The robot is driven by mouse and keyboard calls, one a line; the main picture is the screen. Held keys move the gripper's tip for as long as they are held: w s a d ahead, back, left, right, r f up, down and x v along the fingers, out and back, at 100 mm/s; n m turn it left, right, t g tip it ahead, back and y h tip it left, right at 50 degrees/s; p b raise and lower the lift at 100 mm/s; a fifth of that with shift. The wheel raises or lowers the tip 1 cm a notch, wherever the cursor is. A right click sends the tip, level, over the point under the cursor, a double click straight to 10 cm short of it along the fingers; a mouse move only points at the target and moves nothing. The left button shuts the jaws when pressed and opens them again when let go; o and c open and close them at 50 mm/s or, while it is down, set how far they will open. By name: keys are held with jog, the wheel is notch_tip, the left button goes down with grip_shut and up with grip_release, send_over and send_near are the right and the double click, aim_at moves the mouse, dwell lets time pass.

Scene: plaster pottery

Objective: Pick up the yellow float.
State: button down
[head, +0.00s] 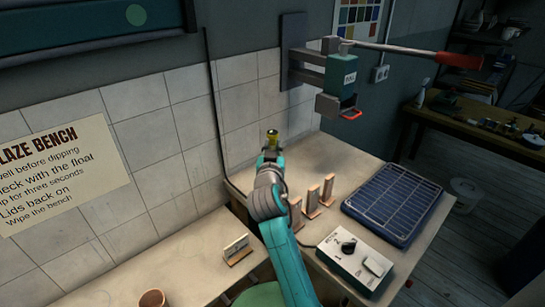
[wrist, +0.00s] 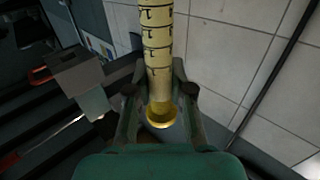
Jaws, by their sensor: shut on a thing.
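The yellow float (wrist: 158,50) is a pale yellow stem with dark graduation marks and a brassy yellow round end. In the wrist view it stands between the fingers of my gripper (wrist: 158,100), which is shut on it. In the head view only a small yellow top of the float (head: 272,135) shows above my gripper (head: 271,150). The gripper is raised above the bench, in front of the tiled wall. The rest of the float is hidden by my gripper and arm in the head view.
Several upright tile stands (head: 311,200) are on the bench right of my arm. A blue rack (head: 394,203) and a white control box (head: 355,262) lie further right. A wall-mounted lever press (head: 338,85) is above right. A terracotta cup (head: 152,299) is at lower left.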

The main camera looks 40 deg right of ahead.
notch_tip(320, 180, up, 15)
jog(key=shift+f, duration=0.15)
dwell(1.3)
